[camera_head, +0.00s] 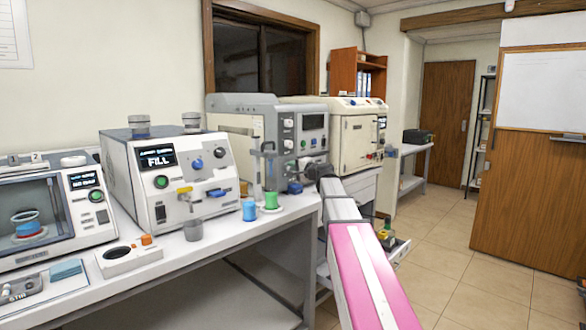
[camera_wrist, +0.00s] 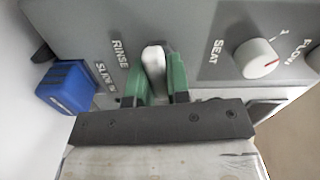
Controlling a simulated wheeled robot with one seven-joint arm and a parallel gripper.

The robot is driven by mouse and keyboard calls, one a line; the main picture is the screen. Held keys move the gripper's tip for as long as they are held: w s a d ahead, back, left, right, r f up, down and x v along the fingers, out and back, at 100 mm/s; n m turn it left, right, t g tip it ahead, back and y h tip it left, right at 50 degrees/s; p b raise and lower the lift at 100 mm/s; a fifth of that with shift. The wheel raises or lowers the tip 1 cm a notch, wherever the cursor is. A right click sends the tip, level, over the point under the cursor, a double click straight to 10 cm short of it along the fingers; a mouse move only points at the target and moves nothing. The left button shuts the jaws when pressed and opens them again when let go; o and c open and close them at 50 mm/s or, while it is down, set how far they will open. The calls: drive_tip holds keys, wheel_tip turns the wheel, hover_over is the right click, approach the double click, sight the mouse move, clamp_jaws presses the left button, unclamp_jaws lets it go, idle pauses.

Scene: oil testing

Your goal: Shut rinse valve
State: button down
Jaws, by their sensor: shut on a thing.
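In the wrist view, the rinse valve's white lever (camera_wrist: 153,58) stands out from a grey panel, beside the printed word RINSE. My gripper (camera_wrist: 158,84) has green fingers, one on each side of the lever, and is shut on it. The base of the lever is partly hidden by the fingers. In the head view, my gripper (camera_head: 314,171) is at the lower right front of the grey test machine (camera_head: 256,104). The lever is too small and covered to make out there.
A blue block (camera_wrist: 66,88) sits left of my fingers, and a white knob (camera_wrist: 257,58) near SEAT is at the right. On the bench (camera_head: 236,235) stand a blue cup (camera_head: 249,210), a green cup (camera_head: 271,201) and a grey cup (camera_head: 193,230). Open floor lies at the right.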

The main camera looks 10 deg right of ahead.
drive_tip(key=shift+m, duration=0.9)
drive_tip(key=shift+f, duration=0.1)
drive_tip(key=c, duration=1.1)
unclamp_jaws()
drive_tip(key=v, duration=1.1)
